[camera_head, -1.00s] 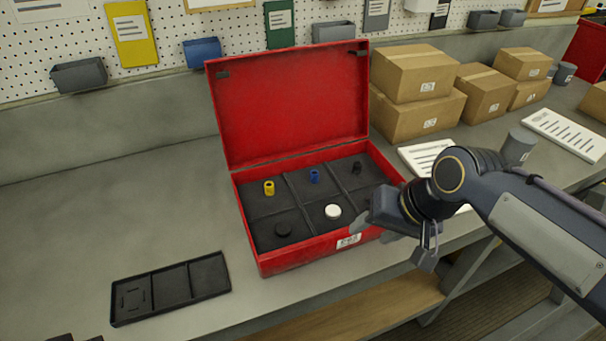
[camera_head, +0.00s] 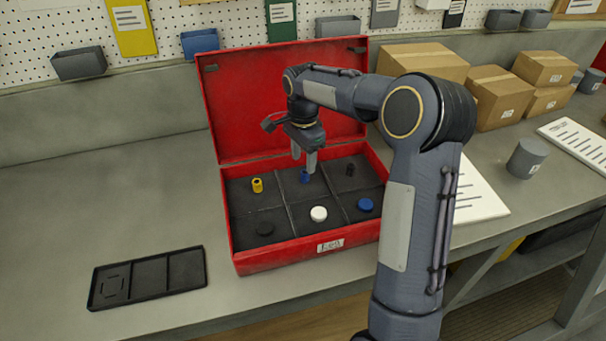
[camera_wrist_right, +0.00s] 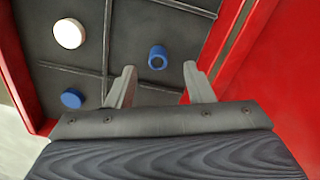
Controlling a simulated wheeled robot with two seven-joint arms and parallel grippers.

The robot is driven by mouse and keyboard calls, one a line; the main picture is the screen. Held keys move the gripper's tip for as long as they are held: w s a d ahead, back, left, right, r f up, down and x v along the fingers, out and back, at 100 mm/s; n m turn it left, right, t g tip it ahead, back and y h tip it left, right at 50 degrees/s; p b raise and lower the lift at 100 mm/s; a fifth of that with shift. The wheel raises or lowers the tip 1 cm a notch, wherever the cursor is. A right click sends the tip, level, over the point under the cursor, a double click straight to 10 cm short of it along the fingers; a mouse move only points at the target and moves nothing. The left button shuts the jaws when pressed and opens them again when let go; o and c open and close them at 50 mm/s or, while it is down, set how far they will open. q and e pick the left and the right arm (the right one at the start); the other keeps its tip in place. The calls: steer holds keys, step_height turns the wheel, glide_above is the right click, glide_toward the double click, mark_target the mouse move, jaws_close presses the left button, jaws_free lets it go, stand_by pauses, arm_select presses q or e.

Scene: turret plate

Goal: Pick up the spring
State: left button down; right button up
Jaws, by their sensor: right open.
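The open red toolbox (camera_head: 290,251) holds small parts in a black tray with several compartments. A blue hollow cylinder (camera_head: 305,177) stands in the back middle compartment. A yellow cylinder (camera_head: 257,185) stands back left, and a small black part (camera_head: 350,170) back right. I cannot tell from their surfaces which is the spring. My right gripper (camera_head: 304,161) points down, open and empty, over the back middle compartment. In the right wrist view, the blue cylinder (camera_wrist_right: 157,57) shows just beyond the gap between the open fingertips (camera_wrist_right: 160,74). My left gripper is out of view.
A black disc (camera_head: 264,228), white disc (camera_head: 319,214) and blue disc (camera_head: 365,205) lie in the front compartments. The raised red lid (camera_head: 240,100) stands close behind the gripper. A black three-part tray (camera_head: 148,277) lies left on the bench. Cardboard boxes (camera_head: 497,95) stand right.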

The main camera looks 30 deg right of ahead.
mark_target(305, 171)
steer(key=f, duration=0.2)
steer(key=f+p, duration=0.1)
steer(key=f, duration=0.1)
steer(key=shift+s+d+f, duration=0.1)
steer(key=shift+d+f, duration=0.1)
steer(key=shift+f, duration=0.05)
jaws_close()
steer(key=shift+r, duration=0.15)
